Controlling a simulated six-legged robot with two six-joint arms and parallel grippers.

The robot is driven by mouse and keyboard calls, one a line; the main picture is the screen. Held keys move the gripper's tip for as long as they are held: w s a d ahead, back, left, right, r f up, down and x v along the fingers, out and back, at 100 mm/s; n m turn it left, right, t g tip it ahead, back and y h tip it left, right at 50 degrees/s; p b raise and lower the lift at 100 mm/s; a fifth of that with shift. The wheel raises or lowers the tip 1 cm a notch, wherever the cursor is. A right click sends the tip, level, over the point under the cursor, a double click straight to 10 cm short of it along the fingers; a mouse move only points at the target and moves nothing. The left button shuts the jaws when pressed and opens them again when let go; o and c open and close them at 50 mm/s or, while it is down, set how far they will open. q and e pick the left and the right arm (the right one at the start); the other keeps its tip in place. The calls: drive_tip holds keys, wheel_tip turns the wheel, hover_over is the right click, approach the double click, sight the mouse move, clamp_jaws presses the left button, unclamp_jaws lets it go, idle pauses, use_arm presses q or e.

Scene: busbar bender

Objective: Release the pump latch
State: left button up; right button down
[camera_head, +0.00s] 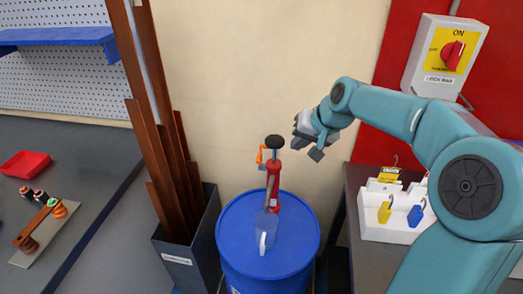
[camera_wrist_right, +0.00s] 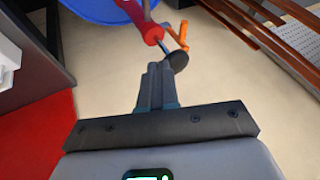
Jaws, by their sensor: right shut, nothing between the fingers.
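The red hand pump (camera_head: 273,183) stands on the blue drum (camera_head: 232,235), with a black knob (camera_head: 274,142) on top. An orange latch (camera_head: 261,156) sits at the upper left of the pump. My right gripper (camera_head: 316,153) is shut and empty, a little to the right of the knob and apart from it in the head view. In the right wrist view the shut fingers (camera_wrist_right: 157,72) point toward the knob (camera_wrist_right: 177,61). The orange latch (camera_wrist_right: 172,36) and red pump body (camera_wrist_right: 143,18) show beyond it. My left gripper is out of view.
A clear jug (camera_head: 265,231) is at the front of the drum. A bin of copper bars (camera_head: 187,255) stands close on the left. A bench at right holds a white stand (camera_head: 378,232) with padlocks. A switch box (camera_head: 444,58) hangs above.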

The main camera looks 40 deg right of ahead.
sight(259, 162)
drive_tip(key=x, duration=0.4)
drive_tip(key=a+p+x, duration=0.1)
drive_tip(key=x, duration=0.3)
drive_tip(key=w+x, duration=0.1)
drive_tip(key=x, duration=0.3)
drive_tip(key=shift+w+a+r+p, duration=0.15)
drive_tip(key=shift+a+r+p, duration=0.05)
drive_tip(key=shift+r+p, duration=0.15)
drive_tip(key=shift+w+a+f, duration=0.15)
drive_tip(key=shift+w+a, duration=0.3)
drive_tip(key=shift+a, duration=0.1)
